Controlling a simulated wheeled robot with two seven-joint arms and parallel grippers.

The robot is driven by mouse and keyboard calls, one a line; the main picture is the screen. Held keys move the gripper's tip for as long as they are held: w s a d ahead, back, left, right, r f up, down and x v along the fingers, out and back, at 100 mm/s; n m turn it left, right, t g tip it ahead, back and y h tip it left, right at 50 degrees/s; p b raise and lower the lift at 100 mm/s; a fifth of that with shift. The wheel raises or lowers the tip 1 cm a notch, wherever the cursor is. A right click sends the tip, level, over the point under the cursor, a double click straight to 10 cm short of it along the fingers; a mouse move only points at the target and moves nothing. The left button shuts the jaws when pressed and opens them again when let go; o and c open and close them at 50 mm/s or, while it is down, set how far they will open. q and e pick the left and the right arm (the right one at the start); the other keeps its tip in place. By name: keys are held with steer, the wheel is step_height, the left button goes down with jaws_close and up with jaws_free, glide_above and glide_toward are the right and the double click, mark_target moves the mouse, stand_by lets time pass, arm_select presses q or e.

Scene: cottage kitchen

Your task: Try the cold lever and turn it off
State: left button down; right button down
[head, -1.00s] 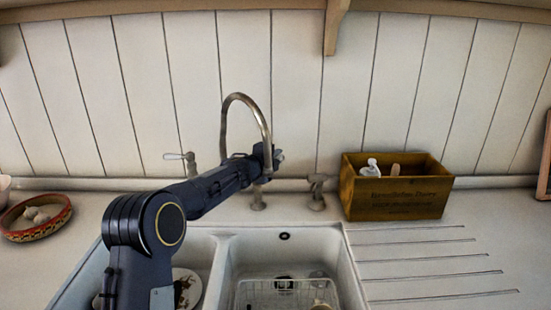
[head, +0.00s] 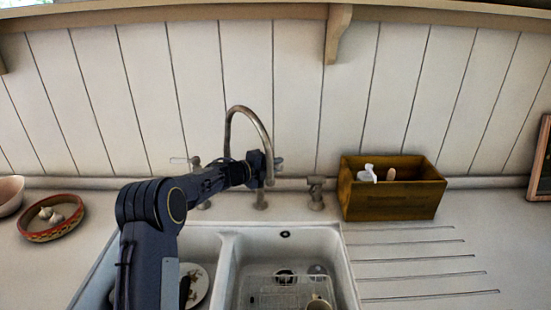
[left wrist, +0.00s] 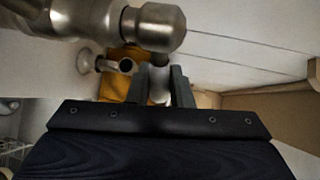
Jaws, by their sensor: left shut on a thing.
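The tap's metal gooseneck spout (head: 250,112) rises at the back of the sink. My left gripper (head: 278,162) reaches across behind the sink to just right of the spout. In the left wrist view, its two fingers (left wrist: 162,88) are closed around a short metal piece, the cold lever (left wrist: 158,82), below a rounded metal tap body (left wrist: 160,27). In the head view the lever is mostly hidden by the gripper. The other lever (head: 180,160), with a pale handle, sticks out left of the spout, partly behind my arm. I see no water stream.
A short metal fitting (head: 316,192) stands right of the tap. A wooden box (head: 390,200) with bottles is further right, beside the grooved drainer. The double sink (head: 228,265) holds dishes and a wire rack. A patterned bowl (head: 50,232) sits left.

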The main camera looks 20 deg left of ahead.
arm_select(q)
steer(key=c, duration=1.3)
jaws_free()
steer(key=b+v, duration=0.2)
steer(key=v, duration=0.5)
steer(key=shift+s+a, duration=0.25)
steer(key=shift+s, duration=0.1)
